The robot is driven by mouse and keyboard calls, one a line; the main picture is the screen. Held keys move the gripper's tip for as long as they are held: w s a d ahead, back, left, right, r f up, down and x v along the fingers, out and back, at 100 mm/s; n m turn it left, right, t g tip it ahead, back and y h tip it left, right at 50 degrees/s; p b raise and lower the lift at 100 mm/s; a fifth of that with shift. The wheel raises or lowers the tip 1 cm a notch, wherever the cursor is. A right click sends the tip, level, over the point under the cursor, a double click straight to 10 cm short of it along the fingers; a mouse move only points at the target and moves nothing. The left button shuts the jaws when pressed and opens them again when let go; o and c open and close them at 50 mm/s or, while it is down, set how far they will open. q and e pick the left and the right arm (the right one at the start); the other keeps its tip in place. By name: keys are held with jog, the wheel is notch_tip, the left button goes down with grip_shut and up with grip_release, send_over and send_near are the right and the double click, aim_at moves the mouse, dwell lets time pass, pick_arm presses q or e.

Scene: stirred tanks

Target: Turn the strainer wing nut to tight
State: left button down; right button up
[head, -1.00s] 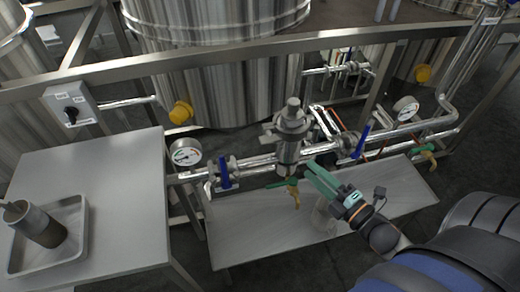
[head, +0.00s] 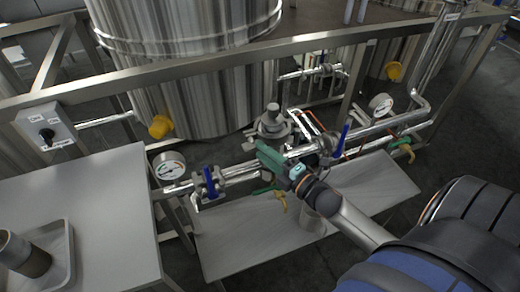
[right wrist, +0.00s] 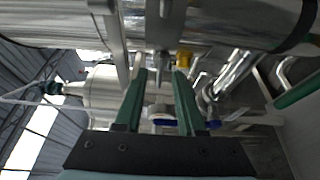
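The strainer (head: 272,124) is a grey metal housing with a wide collar and a knob-like top, standing upright in the pipe line in the head view. Its wing nut is too small to make out for certain. My right gripper (head: 262,150) has green fingers and is in front of the strainer's lower body, which it partly hides. In the right wrist view, the two fingers of this gripper (right wrist: 160,74) stand apart, with a small grey metal piece seen between the tips. I cannot tell whether they touch it. My left gripper is not in view.
Blue-handled valves (head: 209,182) and a pressure gauge (head: 169,165) sit left of the strainer. Another gauge (head: 381,104) is to the right. A table (head: 105,205) with a tray (head: 68,262) stands at left. A low shelf (head: 235,240) lies below the pipes.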

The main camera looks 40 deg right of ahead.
jog(key=shift+w+a, duration=0.15)
jog(key=shift+w, duration=0.75)
grip_shut()
